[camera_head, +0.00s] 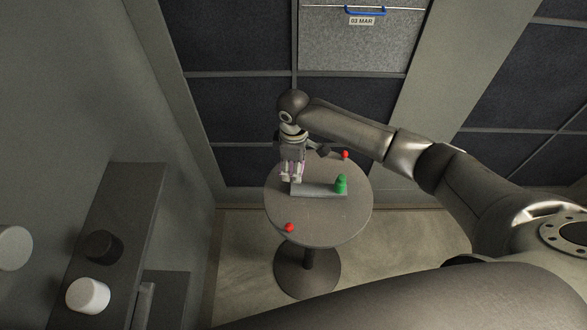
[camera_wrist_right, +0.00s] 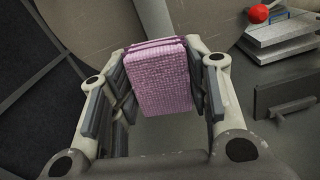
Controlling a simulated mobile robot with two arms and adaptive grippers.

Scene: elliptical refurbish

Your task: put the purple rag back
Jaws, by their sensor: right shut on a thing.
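The purple rag (camera_wrist_right: 160,75) is a folded, woven pink-purple block in the right wrist view. My right gripper (camera_wrist_right: 162,88) is shut on it, with one finger pad on each side. In the head view the right gripper (camera_head: 291,177) points down over the left back part of the round grey table (camera_head: 325,226). Only slivers of the rag show there, behind the fingers. I cannot tell whether the rag touches the table. My left gripper is not in view.
A long grey block (camera_head: 312,190) lies on the table beside the gripper, with a green bottle-like thing (camera_head: 341,184) at its right end. One red ball (camera_head: 345,155) is at the back, another (camera_head: 289,227) at the front left. The table's right front is clear.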

